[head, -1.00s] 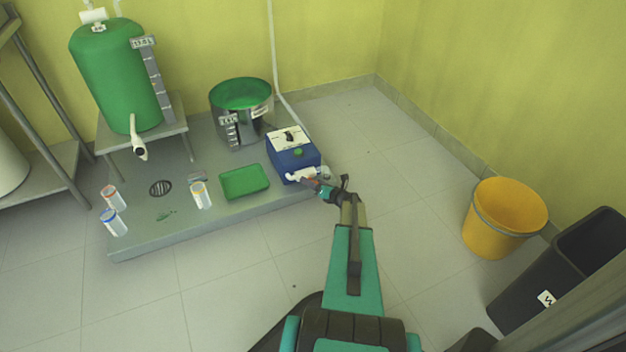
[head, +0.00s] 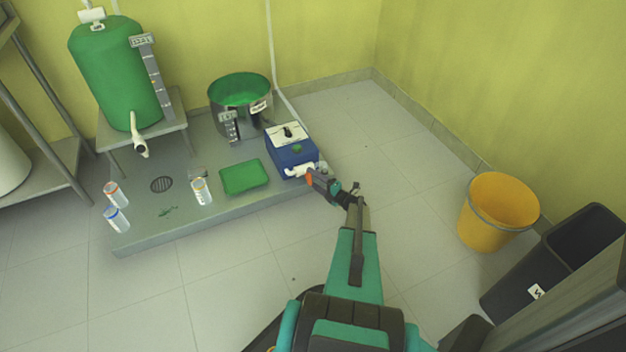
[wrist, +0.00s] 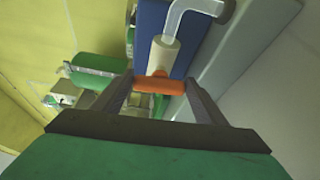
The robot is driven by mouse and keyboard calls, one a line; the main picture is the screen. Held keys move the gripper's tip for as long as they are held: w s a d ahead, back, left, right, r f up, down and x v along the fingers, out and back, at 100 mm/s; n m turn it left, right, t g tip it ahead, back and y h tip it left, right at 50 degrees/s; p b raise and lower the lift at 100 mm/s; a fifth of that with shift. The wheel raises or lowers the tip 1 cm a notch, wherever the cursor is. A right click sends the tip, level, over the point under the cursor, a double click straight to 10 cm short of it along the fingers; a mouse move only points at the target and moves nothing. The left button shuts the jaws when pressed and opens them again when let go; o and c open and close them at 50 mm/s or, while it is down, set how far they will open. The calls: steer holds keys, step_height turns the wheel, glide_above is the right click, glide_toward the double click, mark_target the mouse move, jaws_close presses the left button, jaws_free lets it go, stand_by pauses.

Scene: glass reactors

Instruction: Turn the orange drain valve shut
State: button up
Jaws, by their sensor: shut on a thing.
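The orange drain valve handle (wrist: 160,85) lies crosswise between the two fingers of my gripper (wrist: 160,92) in the wrist view. My gripper is shut on it, with a finger at each end. The white valve body and pipe (wrist: 165,52) run from the handle to the blue box (wrist: 148,20). In the head view my gripper (head: 312,180) is at the front right corner of the blue box (head: 293,157), and a bit of the orange handle (head: 309,179) shows at its tip. The handle's exact angle to the pipe is hard to tell.
A green tank (head: 112,75) is at the back left. A yellow bucket (head: 497,212) and a dark bin (head: 545,265) stand at right.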

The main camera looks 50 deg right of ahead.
steer(key=shift+w+a+m, duration=0.1)
steer(key=shift+w+m, duration=0.05)
steer(key=shift+m, duration=0.25)
steer(key=o, duration=1.1)
steer(key=shift+c, duration=0.2)
steer(key=shift+s, duration=0.2)
steer(key=s+p, duration=0.2)
steer(key=s, duration=1.1)
steer(key=shift+s+p, duration=0.3)
steer(key=shift+p, duration=0.05)
steer(key=shift+f, duration=0.1)
